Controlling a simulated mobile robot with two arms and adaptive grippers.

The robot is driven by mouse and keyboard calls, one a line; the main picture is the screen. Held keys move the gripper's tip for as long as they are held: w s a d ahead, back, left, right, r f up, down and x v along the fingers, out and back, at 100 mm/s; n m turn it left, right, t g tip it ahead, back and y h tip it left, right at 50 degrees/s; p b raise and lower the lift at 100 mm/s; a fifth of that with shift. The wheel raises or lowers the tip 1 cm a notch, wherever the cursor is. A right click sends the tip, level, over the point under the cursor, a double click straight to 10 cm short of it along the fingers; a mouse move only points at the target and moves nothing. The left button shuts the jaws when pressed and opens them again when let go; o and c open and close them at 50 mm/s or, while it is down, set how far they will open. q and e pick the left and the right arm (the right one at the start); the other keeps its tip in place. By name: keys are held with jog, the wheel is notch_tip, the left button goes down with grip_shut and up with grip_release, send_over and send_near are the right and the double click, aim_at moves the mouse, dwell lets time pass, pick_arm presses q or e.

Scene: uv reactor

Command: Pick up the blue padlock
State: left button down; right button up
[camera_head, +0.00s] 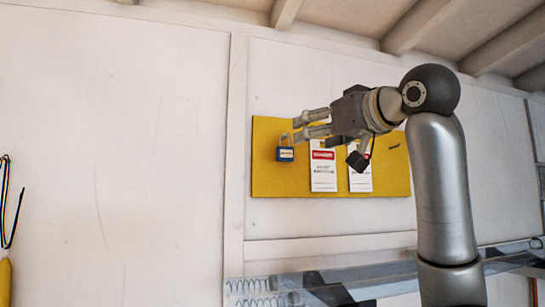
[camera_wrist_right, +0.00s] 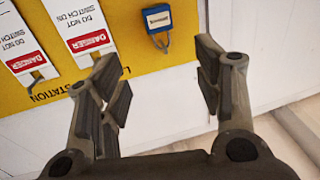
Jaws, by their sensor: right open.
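The blue padlock (camera_head: 286,154) with a pale label hangs at the left part of the yellow board (camera_head: 263,181) on the wall. Its shackle is at the top. In the right wrist view the padlock (camera_wrist_right: 157,18) appears upside down, ahead of the gap between my fingers. My right gripper (camera_head: 298,126) reaches in from the right, its fingertips beside the padlock's shackle in the head view. In the right wrist view the right gripper (camera_wrist_right: 164,80) is open, with nothing between its fingers. My left gripper is not in view.
Two white tags with red danger headings, the left one (camera_head: 323,173) and the right one (camera_head: 361,181), hang on the board to the right of the padlock. A metal ledge (camera_head: 390,274) runs below the board.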

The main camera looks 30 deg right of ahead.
aim_at(290, 142)
jog(key=w+p, duration=0.3)
jog(key=w, duration=0.2)
jog(key=w+p, duration=0.3)
jog(key=w, duration=0.2)
jog(key=shift+d+f, duration=0.15)
jog(key=shift+s, duration=0.1)
jog(key=c, duration=1.1)
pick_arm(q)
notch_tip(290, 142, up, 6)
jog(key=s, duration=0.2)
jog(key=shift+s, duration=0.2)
pick_arm(e)
jog(key=shift+c, duration=0.2)
